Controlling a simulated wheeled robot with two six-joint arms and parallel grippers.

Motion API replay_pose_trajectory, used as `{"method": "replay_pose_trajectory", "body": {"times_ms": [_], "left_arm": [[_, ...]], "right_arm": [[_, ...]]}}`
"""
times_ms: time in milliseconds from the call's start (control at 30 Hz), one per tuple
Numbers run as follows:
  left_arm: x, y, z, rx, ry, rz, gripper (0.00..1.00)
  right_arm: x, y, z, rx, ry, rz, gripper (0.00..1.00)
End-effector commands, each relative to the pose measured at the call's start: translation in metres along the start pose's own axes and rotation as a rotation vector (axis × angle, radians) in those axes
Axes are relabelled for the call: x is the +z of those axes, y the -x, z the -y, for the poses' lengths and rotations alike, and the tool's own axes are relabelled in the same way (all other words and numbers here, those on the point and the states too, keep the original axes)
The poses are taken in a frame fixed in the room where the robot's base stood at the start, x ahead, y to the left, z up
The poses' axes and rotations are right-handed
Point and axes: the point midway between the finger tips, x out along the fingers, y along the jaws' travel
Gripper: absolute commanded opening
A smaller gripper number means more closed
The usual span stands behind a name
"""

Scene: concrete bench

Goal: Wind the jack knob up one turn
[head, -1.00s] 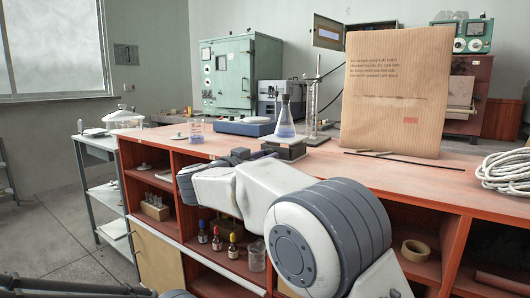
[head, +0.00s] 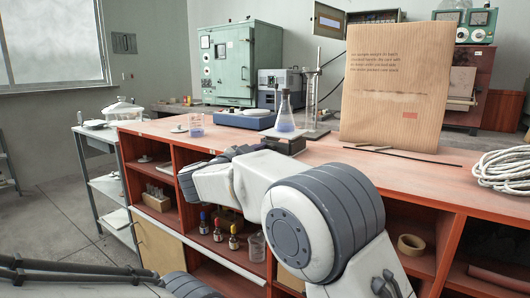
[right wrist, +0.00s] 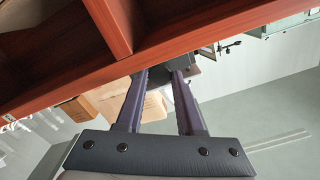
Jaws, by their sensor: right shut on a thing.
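A conical flask (head: 285,119) with blue liquid stands upright on a small dark lab jack (head: 284,144) near the bench's front edge. My right gripper (head: 258,149) reaches in from the front, just left of the jack; my own arm hides part of it in the head view. In the right wrist view the two purple fingers (right wrist: 161,76) are shut on the dark jack knob (right wrist: 163,63), which shows small and only in part between the tips. My left gripper is outside the view; only part of my left arm shows at the lower left.
Open shelves hold small bottles below.

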Motion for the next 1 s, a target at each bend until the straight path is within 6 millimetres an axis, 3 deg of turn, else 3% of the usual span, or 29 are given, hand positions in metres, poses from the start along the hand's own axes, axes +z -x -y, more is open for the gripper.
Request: {"method": "replay_pose_trajectory", "body": {"times_ms": [200, 233, 300, 667, 767, 1000], "left_arm": [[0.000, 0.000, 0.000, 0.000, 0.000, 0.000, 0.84], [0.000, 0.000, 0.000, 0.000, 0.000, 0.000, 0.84], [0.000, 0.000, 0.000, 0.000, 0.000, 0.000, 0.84], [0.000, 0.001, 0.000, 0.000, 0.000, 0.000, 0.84], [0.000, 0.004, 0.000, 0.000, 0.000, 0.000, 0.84], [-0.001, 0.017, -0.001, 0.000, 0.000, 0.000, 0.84]], "right_arm": [[0.001, 0.001, -0.001, 0.002, 0.002, 0.000, 0.00], [0.001, 0.001, -0.001, 0.002, 0.002, 0.000, 0.44], [0.001, 0.001, -0.001, 0.002, 0.002, 0.000, 0.67], [0.000, 0.003, 0.000, 0.001, 0.002, 0.000, 0.67], [-0.001, 0.013, 0.001, -0.001, 0.001, 0.001, 0.67], [-0.002, 0.060, 0.002, -0.003, 0.005, 0.002, 0.67]]}}
